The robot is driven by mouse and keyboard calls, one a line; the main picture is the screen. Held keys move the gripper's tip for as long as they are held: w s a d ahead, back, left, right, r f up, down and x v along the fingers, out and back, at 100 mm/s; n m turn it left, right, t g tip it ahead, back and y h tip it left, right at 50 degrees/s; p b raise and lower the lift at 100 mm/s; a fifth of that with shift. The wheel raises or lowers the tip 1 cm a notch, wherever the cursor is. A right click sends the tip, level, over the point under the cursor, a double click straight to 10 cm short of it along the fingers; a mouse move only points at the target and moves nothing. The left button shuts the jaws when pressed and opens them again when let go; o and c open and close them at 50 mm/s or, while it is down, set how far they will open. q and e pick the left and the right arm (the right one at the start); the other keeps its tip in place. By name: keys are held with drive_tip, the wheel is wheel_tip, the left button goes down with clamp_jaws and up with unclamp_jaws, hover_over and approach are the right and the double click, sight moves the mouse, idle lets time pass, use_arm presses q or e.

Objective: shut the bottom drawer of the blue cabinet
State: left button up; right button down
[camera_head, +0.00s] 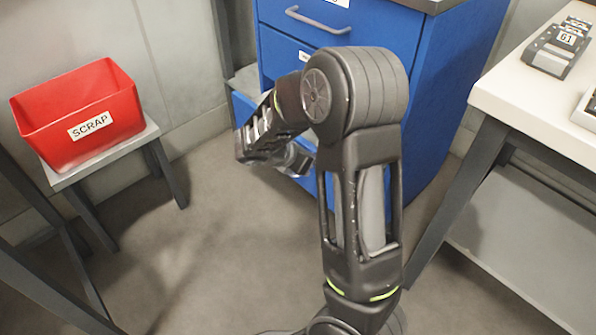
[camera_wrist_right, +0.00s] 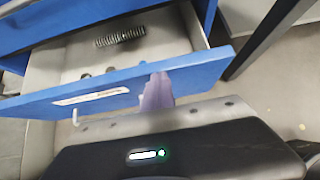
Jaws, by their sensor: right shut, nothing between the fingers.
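The blue cabinet (camera_head: 350,25) stands at the back centre in the head view. Its bottom drawer (camera_wrist_right: 205,72) is pulled out in the right wrist view, with its grey inside showing and a blue front with a white label. In the head view the drawer (camera_head: 238,104) is mostly behind my right arm. My right gripper (camera_wrist_right: 157,92) is shut and empty, with its fingertips at the drawer's front panel. I cannot tell if they touch it. In the head view the right gripper (camera_head: 297,160) is partly hidden by its wrist. My left gripper is out of view.
A dark ribbed part (camera_wrist_right: 120,36) lies in the drawer. A red SCRAP bin (camera_head: 85,115) sits on a small stand (camera_head: 150,130) at left. A white-topped table (camera_head: 510,90) stands close on the right. The floor (camera_head: 200,220) between is clear.

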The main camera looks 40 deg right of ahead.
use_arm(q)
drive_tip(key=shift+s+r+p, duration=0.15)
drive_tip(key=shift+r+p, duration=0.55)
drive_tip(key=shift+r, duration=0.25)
use_arm(e)
drive_tip(key=d, duration=0.9)
drive_tip(key=shift+d, duration=0.35)
drive_tip(key=shift+a, duration=0.1)
